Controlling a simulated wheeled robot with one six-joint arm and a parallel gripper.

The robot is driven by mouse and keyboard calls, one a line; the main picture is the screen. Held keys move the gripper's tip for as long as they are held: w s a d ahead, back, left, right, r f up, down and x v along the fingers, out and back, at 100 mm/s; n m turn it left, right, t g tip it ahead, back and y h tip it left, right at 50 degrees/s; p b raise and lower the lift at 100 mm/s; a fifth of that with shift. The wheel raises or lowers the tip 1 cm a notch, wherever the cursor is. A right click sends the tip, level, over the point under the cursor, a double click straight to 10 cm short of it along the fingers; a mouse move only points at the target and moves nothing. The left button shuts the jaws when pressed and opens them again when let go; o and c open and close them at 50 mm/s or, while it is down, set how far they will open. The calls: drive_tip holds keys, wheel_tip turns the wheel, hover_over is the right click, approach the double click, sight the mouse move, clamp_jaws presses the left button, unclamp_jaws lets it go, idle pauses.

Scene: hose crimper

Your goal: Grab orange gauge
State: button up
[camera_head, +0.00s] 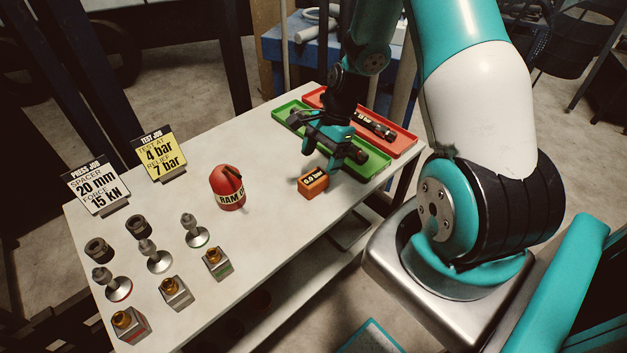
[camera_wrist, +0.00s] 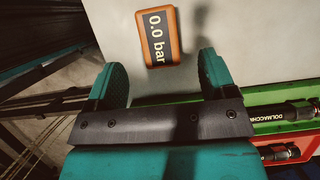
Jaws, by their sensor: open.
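A green tray (camera_head: 375,168) and a red tray (camera_head: 405,145) hold dark hose parts at the table's far end. A red "RAM" knob (camera_head: 228,188) stands left of the gauge. Several fittings and two sign cards, white (camera_head: 96,187) and yellow (camera_head: 159,154), occupy the left. Bare table surrounds the gauge.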

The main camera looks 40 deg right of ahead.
sight(314, 177)
drive_tip(key=shift+p+x, duration=0.85)
drive_tip(key=shift+x, duration=2.35)
drive_tip(key=shift+s+a, duration=0.1)
drive_tip(key=c, duration=1.1)
drive_tip(key=shift+r, duration=0.1)
drive_tip(key=shift+c, duration=0.4)
drive_tip(key=shift+r, duration=0.1)
